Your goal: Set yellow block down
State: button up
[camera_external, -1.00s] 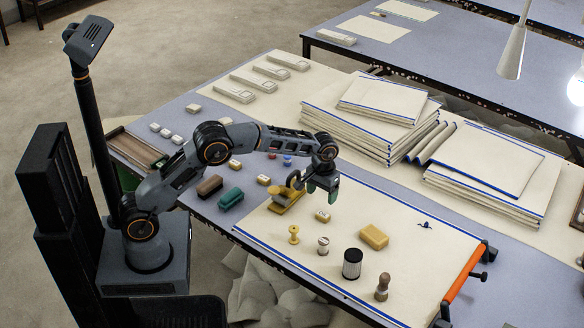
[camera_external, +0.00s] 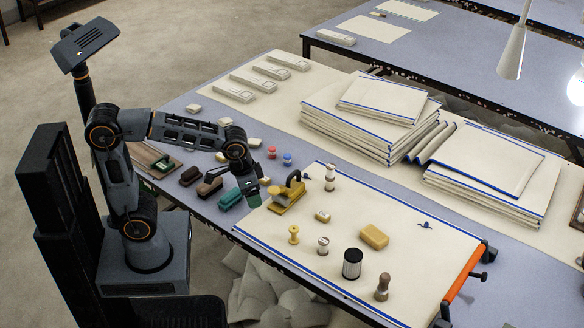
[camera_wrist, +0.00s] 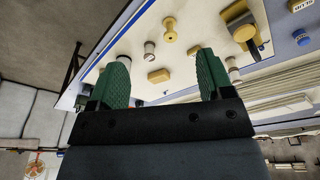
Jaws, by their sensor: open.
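The yellow block (camera_external: 375,237) lies flat on the cream cloth (camera_external: 400,280), right of the middle. It also shows in the wrist view (camera_wrist: 158,76), between the fingers and beyond them. My gripper (camera_external: 250,192) is left of the yellow tool, well apart from the block, above the grey table near the cloth's left corner. In the wrist view its two green fingers (camera_wrist: 160,80) are wide apart with nothing held between them.
The yellow tool with a dark handle (camera_external: 287,196) stands close to my gripper. A yellow spool (camera_external: 294,235), a white-topped spool (camera_external: 323,246), a small block (camera_external: 322,216), a black can (camera_external: 352,263) and a wooden-topped piece (camera_external: 382,287) stand on the cloth. Folded cloths (camera_external: 370,125) are stacked behind.

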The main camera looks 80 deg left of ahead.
jog(key=s+d+f+m, duration=0.2)
jog(key=s+f, duration=0.1)
jog(key=s, duration=0.5)
jog(key=shift+s+t, duration=0.4)
jog(key=shift+r, duration=0.1)
